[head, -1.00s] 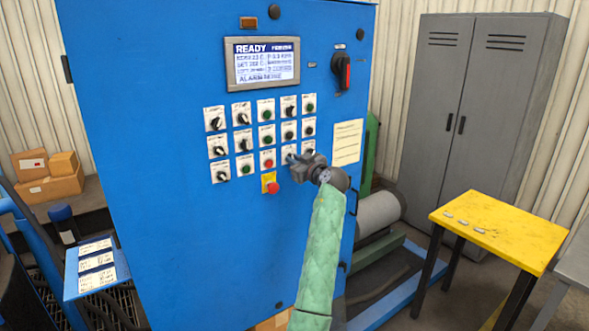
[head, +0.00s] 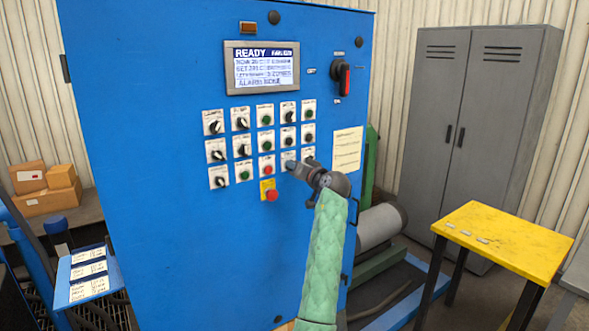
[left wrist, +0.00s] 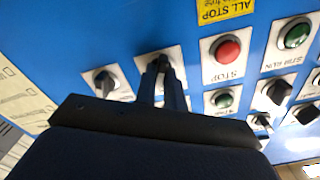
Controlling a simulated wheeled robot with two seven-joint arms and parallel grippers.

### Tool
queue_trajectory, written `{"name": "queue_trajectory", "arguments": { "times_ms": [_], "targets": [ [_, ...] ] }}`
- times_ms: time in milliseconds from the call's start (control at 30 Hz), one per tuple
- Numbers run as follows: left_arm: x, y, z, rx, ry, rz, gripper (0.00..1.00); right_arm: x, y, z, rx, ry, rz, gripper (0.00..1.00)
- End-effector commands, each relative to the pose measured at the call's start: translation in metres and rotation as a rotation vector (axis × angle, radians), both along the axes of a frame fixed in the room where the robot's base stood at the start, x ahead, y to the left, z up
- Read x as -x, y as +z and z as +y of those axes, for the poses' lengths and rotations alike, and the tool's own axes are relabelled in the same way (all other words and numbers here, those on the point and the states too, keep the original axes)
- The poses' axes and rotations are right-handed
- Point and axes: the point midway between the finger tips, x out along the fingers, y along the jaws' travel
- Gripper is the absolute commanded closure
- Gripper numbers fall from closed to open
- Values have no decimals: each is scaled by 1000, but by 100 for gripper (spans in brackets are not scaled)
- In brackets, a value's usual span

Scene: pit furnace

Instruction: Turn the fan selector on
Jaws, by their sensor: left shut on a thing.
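The blue cabinet's control panel (head: 180,240) carries rows of selectors and buttons. My left gripper (head: 291,165) is at the bottom row, at the plate second from the right. In the left wrist view my left gripper (left wrist: 164,88) is shut on a black selector knob (left wrist: 157,62) on a white plate. Its label is hidden or unreadable, so I cannot tell by name whether it is the fan selector. The fingers hide much of the knob, and its exact angle is unclear. My right gripper is not in view.
A red STOP button (left wrist: 227,50) and another black selector (left wrist: 105,81) flank the gripped knob. The red emergency button (head: 272,195) sits just below left of the gripper. A yellow table (head: 505,228) and grey locker (head: 485,130) stand to the right.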

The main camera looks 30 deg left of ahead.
Motion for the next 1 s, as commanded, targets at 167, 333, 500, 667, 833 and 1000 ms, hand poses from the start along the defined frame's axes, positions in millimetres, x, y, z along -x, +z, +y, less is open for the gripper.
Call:
{"name": "queue_trajectory", "arguments": {
  "times_ms": [167,333,500,667,833,1000],
  "targets": [
    [-1,1,0,-11,-2,24,100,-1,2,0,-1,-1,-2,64],
    [-1,1,-1,-14,-2,30,100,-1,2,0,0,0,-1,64],
    [-1,1,-1,-13,-2,29,100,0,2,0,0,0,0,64],
    [0,1,-1,-14,-1,29,71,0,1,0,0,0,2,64],
    [0,1,0,-13,-1,29,67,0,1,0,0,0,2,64],
    [0,0,-1,-13,-1,28,67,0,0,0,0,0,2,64]
  ]
}}
